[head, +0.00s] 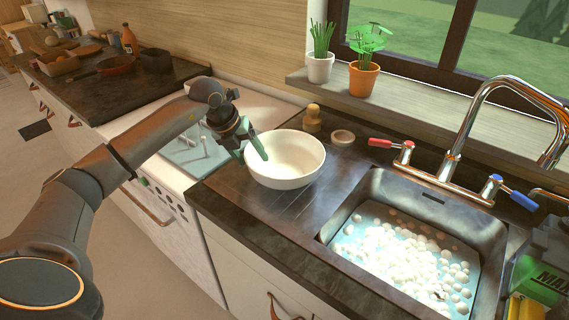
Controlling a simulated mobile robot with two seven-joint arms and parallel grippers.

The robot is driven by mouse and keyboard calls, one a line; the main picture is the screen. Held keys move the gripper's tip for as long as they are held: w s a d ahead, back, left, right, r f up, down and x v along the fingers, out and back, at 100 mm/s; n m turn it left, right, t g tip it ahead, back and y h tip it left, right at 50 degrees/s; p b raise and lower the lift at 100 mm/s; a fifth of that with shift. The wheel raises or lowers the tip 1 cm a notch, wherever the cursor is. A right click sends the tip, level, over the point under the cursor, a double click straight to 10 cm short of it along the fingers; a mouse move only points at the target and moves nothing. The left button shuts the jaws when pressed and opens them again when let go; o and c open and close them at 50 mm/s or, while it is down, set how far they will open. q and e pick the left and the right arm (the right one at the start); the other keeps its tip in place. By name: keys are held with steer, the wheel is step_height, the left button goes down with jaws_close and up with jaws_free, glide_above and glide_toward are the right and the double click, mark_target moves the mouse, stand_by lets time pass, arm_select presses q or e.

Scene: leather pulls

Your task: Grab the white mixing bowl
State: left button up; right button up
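The white mixing bowl (293,170) stands upright on the dark counter, left of the sink, and looks empty. My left gripper (248,153) is at the bowl's left rim. One greenish finger reaches over the rim in front of the bowl's inside, and the other is to the left, outside the bowl. The fingers look apart, with the rim near the gap between them. I cannot tell whether either finger touches the bowl. My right gripper is not in view.
The sink (345,222) holds water with foam, under a chrome faucet (470,120) with red and blue handles. A wooden brush (312,120) and a small dish (343,138) stand behind the bowl. Potted plants (363,80) are on the sill. The counter in front of the bowl is clear.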

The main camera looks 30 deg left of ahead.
arm_select(q)
jaws_close()
stand_by(0.3)
stand_by(0.8)
steer(key=shift+r, duration=0.1)
